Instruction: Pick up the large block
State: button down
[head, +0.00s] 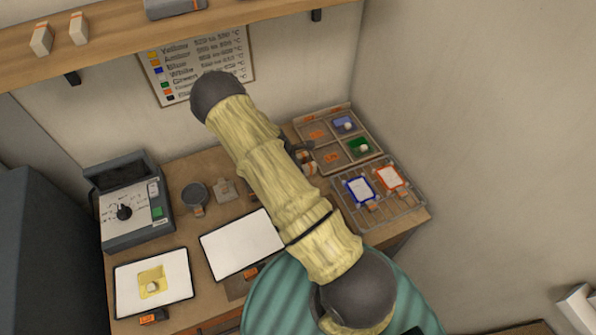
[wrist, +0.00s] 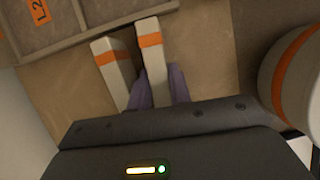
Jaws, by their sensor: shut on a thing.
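In the wrist view, my gripper (wrist: 157,92) reaches up from the bottom edge with two purple fingers. It is shut on a pale block with an orange band, the large block (wrist: 151,62), which stands between the fingers. A similar pale block with an orange band (wrist: 115,68) is just left of the left finger. I cannot tell whether the held block is clear of the bench. In the head view my arm covers most of this spot, and the gripper cannot be made out.
A wooden compartment tray (wrist: 75,40) lies just beyond the blocks. A pale, orange-banded round object (wrist: 297,75) is close on the right. The head view shows a wire rack (head: 407,212) at right, a grey controller box (head: 127,205) at left and a white panel (head: 240,243) in front.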

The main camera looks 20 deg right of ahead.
jog(key=shift+r, duration=0.1)
notch_tip(320, 180, up, 10)
jog(key=b, duration=0.3)
jog(key=shift+b, duration=0.35)
dwell(0.4)
jog(key=shift+r+p, duration=1.3)
jog(key=shift+r, duration=0.1)
jog(key=shift+r, duration=0.1)
notch_tip(320, 180, up, 5)
jog(key=p, duration=0.4)
jog(key=shift+s, duration=0.1)
